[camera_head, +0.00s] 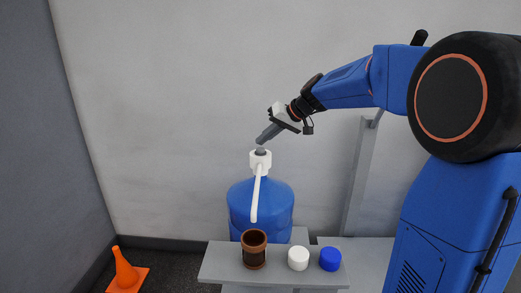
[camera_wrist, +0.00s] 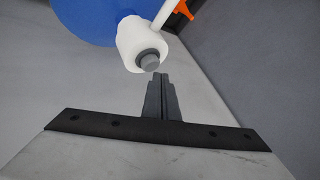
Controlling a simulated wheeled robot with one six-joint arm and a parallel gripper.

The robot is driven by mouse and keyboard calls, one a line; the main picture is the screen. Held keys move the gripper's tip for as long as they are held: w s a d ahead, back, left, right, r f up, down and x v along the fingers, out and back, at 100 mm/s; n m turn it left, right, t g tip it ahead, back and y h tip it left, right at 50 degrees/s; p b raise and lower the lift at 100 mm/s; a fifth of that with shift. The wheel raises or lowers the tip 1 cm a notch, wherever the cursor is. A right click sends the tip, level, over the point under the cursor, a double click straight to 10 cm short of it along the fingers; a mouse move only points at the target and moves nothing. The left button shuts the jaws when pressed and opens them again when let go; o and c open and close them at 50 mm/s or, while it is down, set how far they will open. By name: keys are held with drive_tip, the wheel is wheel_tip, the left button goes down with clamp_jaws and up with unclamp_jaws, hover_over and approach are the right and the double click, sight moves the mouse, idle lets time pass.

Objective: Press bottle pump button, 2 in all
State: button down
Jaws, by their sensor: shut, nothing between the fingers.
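A big blue bottle (camera_head: 262,205) stands upright behind the grey table in the head view. A white pump (camera_head: 260,162) with a long white spout (camera_head: 256,200) sits on its top. The grey pump button (camera_wrist: 150,60) shows at the centre of the white pump head (camera_wrist: 140,42) in the wrist view. My gripper (camera_head: 260,142) is shut and empty, its fingertips pointing down just above the pump in the head view. In the wrist view my gripper's fingertips (camera_wrist: 158,76) are close to the button. I cannot tell whether they touch it.
A brown cup (camera_head: 254,250) stands on the grey table (camera_head: 222,264) below the spout. A white cap (camera_head: 298,259) and a blue cap (camera_head: 330,259) are to its right. An orange cone (camera_head: 125,272) stands on the floor at left. A wall is behind.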

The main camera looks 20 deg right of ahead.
drive_tip(key=shift+r, duration=2.6)
idle(0.8)
